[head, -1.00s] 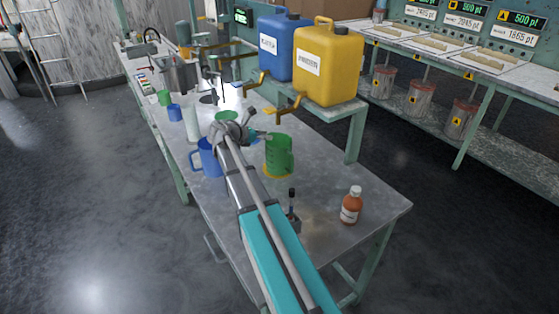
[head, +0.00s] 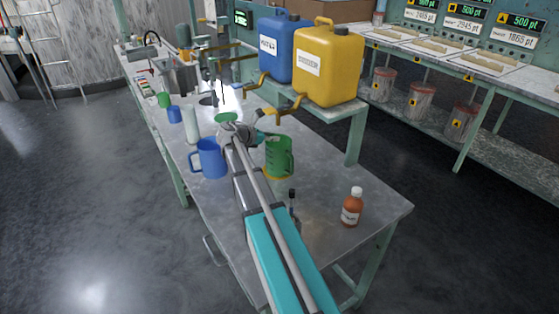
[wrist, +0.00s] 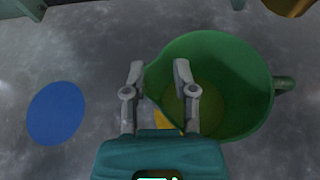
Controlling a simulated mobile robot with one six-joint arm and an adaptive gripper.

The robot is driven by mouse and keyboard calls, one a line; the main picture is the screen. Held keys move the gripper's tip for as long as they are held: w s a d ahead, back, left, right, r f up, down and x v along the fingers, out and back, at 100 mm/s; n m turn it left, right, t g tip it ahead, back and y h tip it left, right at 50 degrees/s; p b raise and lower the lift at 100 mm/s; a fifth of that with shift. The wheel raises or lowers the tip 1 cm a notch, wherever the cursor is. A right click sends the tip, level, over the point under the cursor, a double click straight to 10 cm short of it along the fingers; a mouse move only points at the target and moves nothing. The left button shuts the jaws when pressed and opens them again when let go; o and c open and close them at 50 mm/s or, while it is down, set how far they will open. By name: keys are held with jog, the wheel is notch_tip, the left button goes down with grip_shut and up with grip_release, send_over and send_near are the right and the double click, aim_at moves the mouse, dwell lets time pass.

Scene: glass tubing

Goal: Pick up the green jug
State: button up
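The green jug (head: 280,158) stands upright on a yellow mat on the metal bench, its handle to the right. My gripper (head: 264,136) is at its upper left side, close to the rim. In the wrist view, the open jug (wrist: 235,115) is seen from above, with its handle (wrist: 284,86) at right and spout at left. My gripper (wrist: 158,72) is open and empty. The left finger is outside the jug and the right finger overlaps its mouth, with the spout side between them. I cannot tell the fingers' height or whether they touch it.
A blue jug (head: 209,160) stands left of my arm. A brown bottle (head: 352,207) stands at the right front. Blue (head: 276,48) and yellow (head: 327,63) canisters with taps sit on a raised shelf behind.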

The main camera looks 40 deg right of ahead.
grip_shut()
jog(key=shift+r, duration=0.1)
dwell(0.3)
notch_tip(320, 180, up, 4)
jog(key=p, duration=0.4)
jog(key=a, duration=1.8)
jog(key=shift+w+f, duration=0.2)
jog(key=shift+f, duration=0.15)
